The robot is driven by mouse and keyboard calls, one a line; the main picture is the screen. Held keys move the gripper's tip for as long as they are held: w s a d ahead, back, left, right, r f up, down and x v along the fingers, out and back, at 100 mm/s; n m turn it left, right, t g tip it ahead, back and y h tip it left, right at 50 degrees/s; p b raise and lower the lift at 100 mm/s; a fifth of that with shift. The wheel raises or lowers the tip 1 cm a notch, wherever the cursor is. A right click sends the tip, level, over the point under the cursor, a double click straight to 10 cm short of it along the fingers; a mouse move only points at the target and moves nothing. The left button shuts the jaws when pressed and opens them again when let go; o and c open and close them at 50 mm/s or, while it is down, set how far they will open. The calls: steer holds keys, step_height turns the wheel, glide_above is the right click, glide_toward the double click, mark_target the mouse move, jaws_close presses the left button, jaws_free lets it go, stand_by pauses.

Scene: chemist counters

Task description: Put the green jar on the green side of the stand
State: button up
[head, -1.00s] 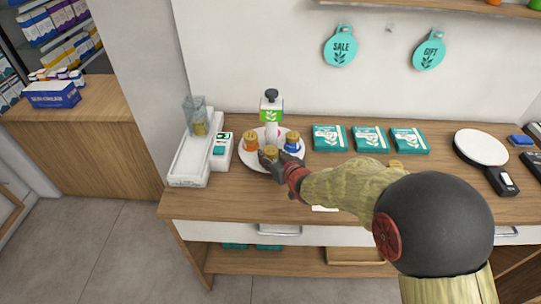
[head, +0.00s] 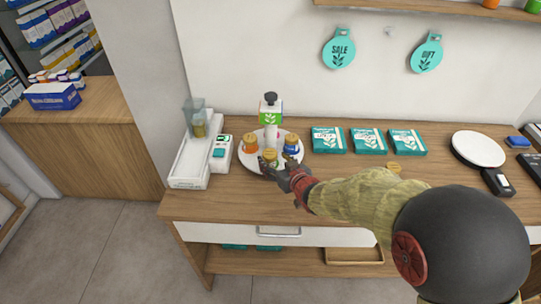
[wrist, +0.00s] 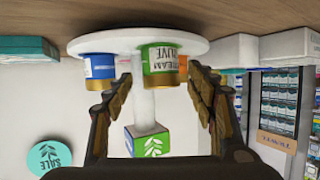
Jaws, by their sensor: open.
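The green jar (wrist: 163,62) has a gold cap and stands upright on the round white base of the stand (wrist: 200,47), at its front in the head view, where its cap (head: 271,155) shows. The stand has a white post with a sign box (head: 270,112) on top. The box has a green face (wrist: 153,147) and a blue face (wrist: 129,142); the jar is on the side of the green face. My gripper (head: 274,167) is open just in front of the jar. In the wrist view its fingers (wrist: 161,84) are apart, one to each side of the jar, with gaps visible.
An orange jar (head: 250,143) and a blue jar (head: 291,144) stand on the same base. Several teal boxes (head: 328,141) and a round white scale (head: 478,148) are to the right.

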steer(key=s+d+r+m+g+h+p, duration=0.2)
steer(key=s+d+r+m+g+h, duration=0.3)
steer(key=s+d+r, duration=1.1)
steer(key=s, duration=0.8)
steer(key=s+d+r+g, duration=0.1)
steer(key=s, duration=0.9)
steer(key=shift+s+d+g+h, duration=0.3)
steer(key=shift+d, duration=0.1)
